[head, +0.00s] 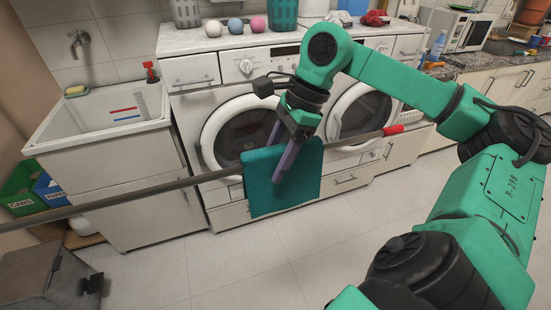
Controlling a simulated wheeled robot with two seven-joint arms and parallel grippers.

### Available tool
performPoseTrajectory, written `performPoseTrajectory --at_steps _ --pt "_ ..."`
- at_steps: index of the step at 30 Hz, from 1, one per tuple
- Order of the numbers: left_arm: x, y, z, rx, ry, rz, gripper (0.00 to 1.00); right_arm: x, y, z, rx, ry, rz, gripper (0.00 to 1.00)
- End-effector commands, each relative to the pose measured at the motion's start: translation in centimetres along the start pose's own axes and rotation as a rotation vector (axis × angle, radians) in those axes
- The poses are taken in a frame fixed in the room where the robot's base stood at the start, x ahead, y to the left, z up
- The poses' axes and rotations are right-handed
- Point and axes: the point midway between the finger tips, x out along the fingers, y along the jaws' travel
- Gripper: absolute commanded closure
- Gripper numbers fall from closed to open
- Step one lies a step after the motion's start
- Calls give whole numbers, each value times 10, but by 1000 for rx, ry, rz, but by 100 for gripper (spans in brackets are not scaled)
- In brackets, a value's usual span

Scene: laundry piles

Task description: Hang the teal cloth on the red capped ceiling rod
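The teal cloth (262,198) hangs at the long grey rod (130,200), which has a red cap (393,130) at its right end. The cloth covers a stretch of the rod near the capped end, and its top edge shows slightly above the rod's line. I cannot tell whether it is draped over the rod or in front of it. My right gripper (275,164) points down at the cloth's top. One finger is in front of the cloth, and the other goes behind its top edge. Whether they pinch it is unclear. My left gripper is out of view.
Behind the rod stand two front-loading machines (245,66) under a worktop with colored balls and baskets. A utility sink (110,115) and green and blue bins (20,190) are at left. A grey metal box (45,275) is lower left. The tiled floor (240,275) is clear.

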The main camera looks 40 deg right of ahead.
Motion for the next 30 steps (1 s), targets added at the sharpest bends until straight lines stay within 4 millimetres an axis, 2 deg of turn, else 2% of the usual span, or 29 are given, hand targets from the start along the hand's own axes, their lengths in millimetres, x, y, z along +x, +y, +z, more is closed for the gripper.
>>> performPoseTrajectory --at_steps 10,14,17,24,27,30 --pt "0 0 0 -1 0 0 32 0 0 0 0 0 0 18" --pt "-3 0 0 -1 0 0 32 -13 -1 1 1 -1 -2 18" --pt "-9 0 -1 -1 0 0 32 -36 -1 1 1 0 -3 18" --pt "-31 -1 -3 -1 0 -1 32 -110 -1 1 4 2 -2 18" --pt "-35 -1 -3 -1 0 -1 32 -131 -1 0 3 2 -1 18" --pt "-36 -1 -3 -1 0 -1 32 -142 0 0 2 0 0 18"
